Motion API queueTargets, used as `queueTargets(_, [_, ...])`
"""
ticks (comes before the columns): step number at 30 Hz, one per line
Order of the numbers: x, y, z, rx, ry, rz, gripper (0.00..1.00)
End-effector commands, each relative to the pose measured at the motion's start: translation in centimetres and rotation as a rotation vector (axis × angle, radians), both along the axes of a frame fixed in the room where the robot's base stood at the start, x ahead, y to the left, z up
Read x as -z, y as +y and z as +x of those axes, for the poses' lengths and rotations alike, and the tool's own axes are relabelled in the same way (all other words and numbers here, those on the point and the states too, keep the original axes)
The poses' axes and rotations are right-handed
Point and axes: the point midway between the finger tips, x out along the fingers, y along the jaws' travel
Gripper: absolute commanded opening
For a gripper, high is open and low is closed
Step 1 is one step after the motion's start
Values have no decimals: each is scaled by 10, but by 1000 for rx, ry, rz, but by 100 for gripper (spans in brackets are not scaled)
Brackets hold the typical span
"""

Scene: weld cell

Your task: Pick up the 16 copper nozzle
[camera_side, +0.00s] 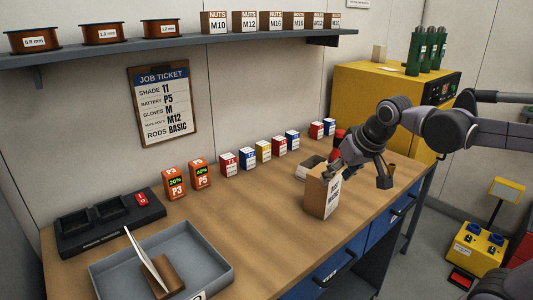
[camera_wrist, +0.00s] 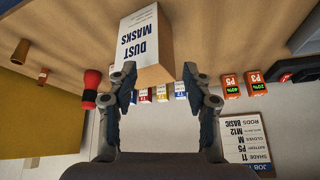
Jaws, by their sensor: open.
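My gripper (camera_side: 360,173) is open and empty over the right part of the bench, by the dust masks box. In the wrist view its two fingers (camera_wrist: 160,85) are spread, with the box beyond them. No nozzle is plainly readable as number 16. A small copper-brown piece (camera_wrist: 43,75) shows at the left of the wrist view, too small to read. A larger brown cup (camera_wrist: 20,52) stands near it, and the cup also shows right of my gripper in the side view (camera_side: 392,168).
The dust masks box (camera_side: 321,196) stands close to my fingers. A red-and-black object (camera_wrist: 91,88) and an open grey container (camera_side: 312,166) are nearby. Small labelled boxes (camera_side: 263,151) line the wall. A grey tray (camera_side: 215,258) lies at front left. The bench's middle is clear.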

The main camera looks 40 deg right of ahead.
Motion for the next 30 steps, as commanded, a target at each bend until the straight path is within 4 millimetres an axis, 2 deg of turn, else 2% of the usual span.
queueTargets(1, [-9, -15, 14, 55, 11, 8, 50])
queueTargets(6, [-27, -63, 52, 236, 43, 31, 50])
queueTargets(14, [-38, -148, 101, 517, 81, 63, 50])
queueTargets(22, [-25, -248, 131, 817, 109, 88, 50])
queueTargets(30, [7, -345, 134, 1107, 124, 102, 50])
